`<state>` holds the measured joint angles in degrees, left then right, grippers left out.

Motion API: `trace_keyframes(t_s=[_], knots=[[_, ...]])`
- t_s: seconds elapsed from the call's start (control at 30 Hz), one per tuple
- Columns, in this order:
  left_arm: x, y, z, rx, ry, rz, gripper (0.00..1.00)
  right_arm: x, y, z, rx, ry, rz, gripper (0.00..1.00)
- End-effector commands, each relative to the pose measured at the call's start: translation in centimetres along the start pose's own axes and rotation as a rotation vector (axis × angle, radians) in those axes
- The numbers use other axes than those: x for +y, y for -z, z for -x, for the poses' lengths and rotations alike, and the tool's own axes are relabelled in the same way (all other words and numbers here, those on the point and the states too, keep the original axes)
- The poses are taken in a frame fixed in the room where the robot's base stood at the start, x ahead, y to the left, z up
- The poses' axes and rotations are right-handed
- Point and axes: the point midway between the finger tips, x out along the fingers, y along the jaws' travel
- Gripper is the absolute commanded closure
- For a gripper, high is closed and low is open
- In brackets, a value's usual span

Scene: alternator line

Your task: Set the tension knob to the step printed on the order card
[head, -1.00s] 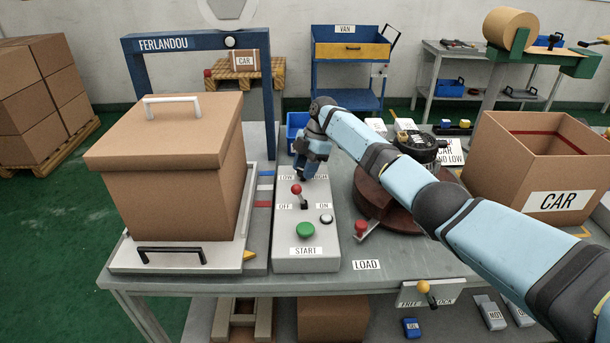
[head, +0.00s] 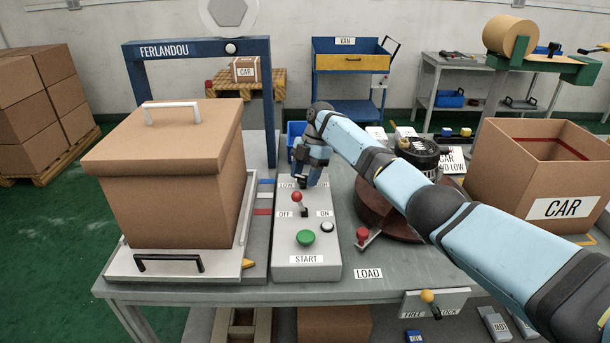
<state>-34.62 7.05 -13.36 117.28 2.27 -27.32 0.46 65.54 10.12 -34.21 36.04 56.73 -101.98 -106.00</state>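The grey control box (head: 306,262) stands on the bench, with a red-tipped lever (head: 297,197) between OFF and ON and a green START button (head: 305,238). My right gripper (head: 303,180) points down at the far end of this box, by the LOW label (head: 287,184). It covers the place where the tension knob would be, so the knob and its setting are hidden. Whether the fingers are open, shut or touching anything does not show. The order card (head: 452,160) lies behind the turntable, partly covered; CAR and "ND LOW" can be read. My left gripper is out of view.
A large lidded brown box (head: 170,185) stands left of the control box. A brown turntable (head: 384,215) carries a dark alternator (head: 418,150) on the right, under my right arm. An open CAR carton (head: 530,175) stands further right. A red-knobbed lever (head: 363,234) is close to the control box.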

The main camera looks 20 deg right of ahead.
Motion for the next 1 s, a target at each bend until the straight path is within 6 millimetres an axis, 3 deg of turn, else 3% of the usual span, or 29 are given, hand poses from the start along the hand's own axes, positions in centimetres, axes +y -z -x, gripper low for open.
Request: trace_keyframes(t_s=[0.33,0.47,1.0], knots=[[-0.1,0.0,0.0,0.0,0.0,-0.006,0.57,0.0,0.0,0.1,0.0,0.0,-0.001,0.38],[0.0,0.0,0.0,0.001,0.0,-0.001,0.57,0.0,0.0,1.3,-0.001,-0.001,-0.001,0.38],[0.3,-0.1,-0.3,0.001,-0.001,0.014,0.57,0.1,0.0,12.2,0.0,-0.002,-0.001,0.38]])
